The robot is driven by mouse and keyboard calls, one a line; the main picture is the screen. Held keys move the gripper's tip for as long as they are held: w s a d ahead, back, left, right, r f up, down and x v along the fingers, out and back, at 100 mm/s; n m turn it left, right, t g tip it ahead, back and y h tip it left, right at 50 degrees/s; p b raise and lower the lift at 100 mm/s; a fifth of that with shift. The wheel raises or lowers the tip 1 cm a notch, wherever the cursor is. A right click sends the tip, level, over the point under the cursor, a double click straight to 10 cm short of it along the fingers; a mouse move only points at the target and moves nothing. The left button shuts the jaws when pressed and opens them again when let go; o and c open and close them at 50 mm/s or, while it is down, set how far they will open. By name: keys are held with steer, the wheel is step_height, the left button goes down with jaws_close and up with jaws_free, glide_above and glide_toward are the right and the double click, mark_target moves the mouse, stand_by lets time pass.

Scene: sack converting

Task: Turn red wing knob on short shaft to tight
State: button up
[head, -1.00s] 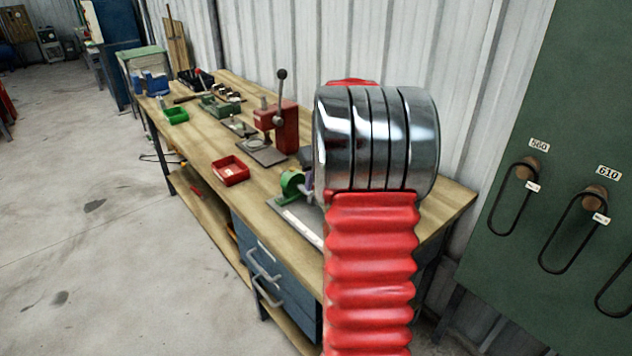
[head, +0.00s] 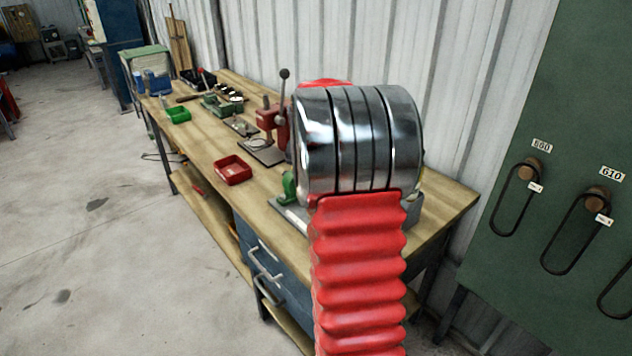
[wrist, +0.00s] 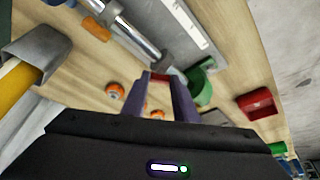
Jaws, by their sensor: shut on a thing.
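My gripper (wrist: 160,82) shows in the wrist view as two purple fingers pointing away from the camera. It is shut on a small red piece, the red wing knob (wrist: 158,76), of which only a little shows between the fingertips. A shiny metal shaft (wrist: 128,36) lies just beyond, toward the upper left. A green part (wrist: 200,88) stands right beside the fingers; it also shows in the head view (head: 289,187). In the head view my arm hides the gripper and the knob. How tight the knob is cannot be told.
A red tray (head: 232,170) lies on the wooden bench (head: 200,150); the wrist view shows it too (wrist: 257,104). A red lever press (head: 277,122) stands behind it. Orange round pieces (wrist: 115,91) and a yellow-handled item (wrist: 18,78) are left of the fingers.

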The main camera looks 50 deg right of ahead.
steer(key=m, duration=0.1)
steer(key=m+g, duration=0.1)
steer(key=m, duration=0.2)
steer(key=shift+w+a+g+h, duration=0.1)
steer(key=shift+w+g+h, duration=0.15)
steer(key=shift+g+h, duration=0.05)
steer(key=shift+w+f+m+g, duration=0.1)
steer(key=shift+m+g, duration=0.6)
steer(key=shift+m, duration=1.1)
steer(key=o, duration=1.1)
steer(key=shift+c, duration=0.2)
steer(key=shift+r, duration=0.2)
steer(key=v, duration=1.3)
steer(key=shift+a+r, duration=0.15)
steer(key=shift+r, duration=0.05)
